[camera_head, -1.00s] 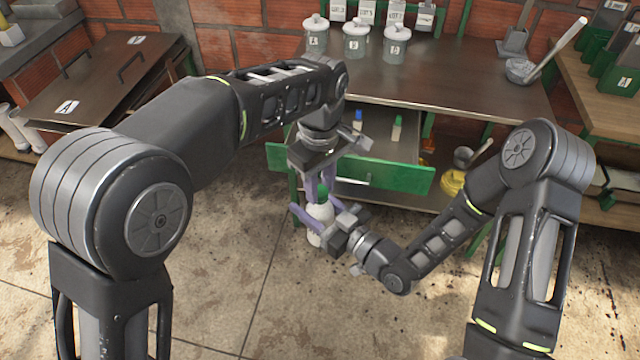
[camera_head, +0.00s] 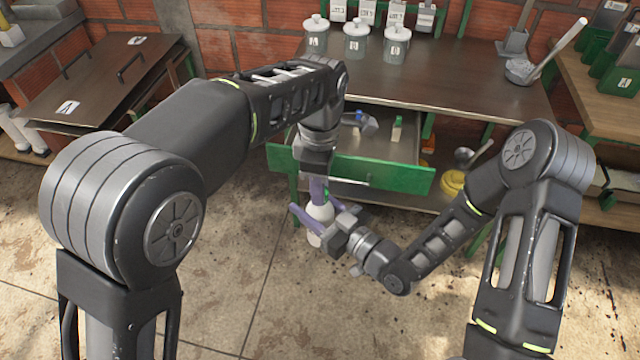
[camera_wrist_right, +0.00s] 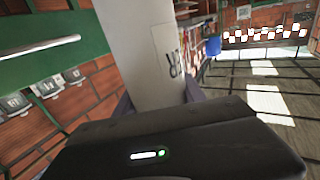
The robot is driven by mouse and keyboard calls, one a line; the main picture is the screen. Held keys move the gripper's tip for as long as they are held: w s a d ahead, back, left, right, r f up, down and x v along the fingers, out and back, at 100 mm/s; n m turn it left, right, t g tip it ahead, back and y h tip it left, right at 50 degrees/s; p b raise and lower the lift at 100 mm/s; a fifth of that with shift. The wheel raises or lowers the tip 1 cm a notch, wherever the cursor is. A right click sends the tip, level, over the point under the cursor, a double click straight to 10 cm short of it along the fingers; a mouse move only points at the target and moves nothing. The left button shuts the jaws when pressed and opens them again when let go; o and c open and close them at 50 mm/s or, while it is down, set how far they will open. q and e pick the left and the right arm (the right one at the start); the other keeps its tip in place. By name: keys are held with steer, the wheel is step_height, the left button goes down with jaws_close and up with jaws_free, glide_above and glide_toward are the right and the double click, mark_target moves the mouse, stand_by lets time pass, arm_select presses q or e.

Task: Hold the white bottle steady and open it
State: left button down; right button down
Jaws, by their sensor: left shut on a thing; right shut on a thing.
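The white bottle (camera_head: 319,214) is held roughly upright in front of the open drawer. My right gripper (camera_head: 314,220) is shut around its body from the lower right; the purple fingers show on both sides. The bottle's wall with a dark printed mark also fills the middle of the right wrist view (camera_wrist_right: 150,55). My left gripper (camera_head: 321,190) comes down from above and is shut on the bottle's green cap (camera_head: 327,192), which is mostly hidden by a purple finger. Whether the cap sits loose or tight cannot be seen.
A green-fronted drawer (camera_head: 395,176) stands open just behind the grippers, with a small green-capped bottle (camera_head: 397,127) in it. The metal table (camera_head: 450,75) above carries several lidded jars (camera_head: 355,42). The floor in front is clear.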

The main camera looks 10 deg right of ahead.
arm_select(q)
steer(key=shift+r, duration=0.25)
steer(key=shift+r, duration=0.85)
steer(key=shift+r, duration=0.1)
steer(key=shift+r, duration=1.9)
steer(key=shift+f, duration=0.1)
